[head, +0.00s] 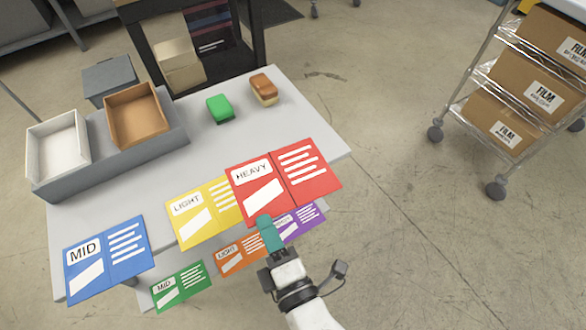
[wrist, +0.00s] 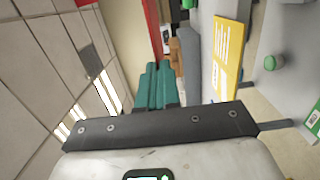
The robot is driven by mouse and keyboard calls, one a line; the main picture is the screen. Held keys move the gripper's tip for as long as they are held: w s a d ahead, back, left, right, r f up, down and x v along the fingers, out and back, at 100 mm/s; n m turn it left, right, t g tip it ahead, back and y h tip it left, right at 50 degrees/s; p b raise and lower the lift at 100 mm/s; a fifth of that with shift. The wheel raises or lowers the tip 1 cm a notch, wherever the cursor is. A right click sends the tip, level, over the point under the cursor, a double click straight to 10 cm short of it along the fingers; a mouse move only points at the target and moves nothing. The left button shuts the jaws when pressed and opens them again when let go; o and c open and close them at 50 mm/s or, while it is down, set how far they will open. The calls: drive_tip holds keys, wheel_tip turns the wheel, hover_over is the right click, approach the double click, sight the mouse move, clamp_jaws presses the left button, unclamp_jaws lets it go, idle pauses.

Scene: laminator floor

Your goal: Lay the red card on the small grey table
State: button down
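The red card (head: 318,178), marked HEAVY, is held up in front of the light grey table and overlaps the yellow card in the head view. My gripper (head: 265,220) has teal fingers closed at the card's lower edge. In the wrist view the fingers (wrist: 154,88) are nearly together, with a narrow red strip (wrist: 151,25) beyond their tips; the grip itself is not clearly seen. The light grey table (head: 265,135) has a bare patch at its right end.
A yellow card (head: 222,188) and blue card (head: 128,262) stand along the near edge; green (head: 190,272), orange (head: 252,240) and purple (head: 312,214) cards are lower. A green block (head: 220,108), brown block (head: 263,88) and bins (head: 137,112) occupy the table. A wire cart (head: 470,110) stands right; floor between is clear.

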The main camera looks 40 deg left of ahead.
sight(267, 205)
drive_tip(key=s+a+n+g, duration=0.1)
drive_tip(key=s+a+g, duration=0.1)
drive_tip(key=s+a, duration=0.1)
drive_tip(key=shift+y, duration=0.4)
drive_tip(key=w+f, duration=0.1)
drive_tip(key=w, duration=0.1)
drive_tip(key=w+a+f+b, duration=0.1)
drive_tip(key=w, duration=0.2)
drive_tip(key=w+f+b, duration=0.1)
drive_tip(key=w+f, duration=0.1)
drive_tip(key=w, duration=0.1)
drive_tip(key=shift+a, duration=0.4)
drive_tip(key=w+a+f+b, duration=0.1)
drive_tip(key=w+f+b, duration=0.3)
drive_tip(key=f, duration=0.5)
drive_tip(key=shift+w+b, duration=0.4)
drive_tip(key=shift+w, duration=0.1)
drive_tip(key=shift+t, duration=0.3)
drive_tip(key=shift+f, duration=0.15)
drive_tip(key=c, duration=1.4)
unclamp_jaws()
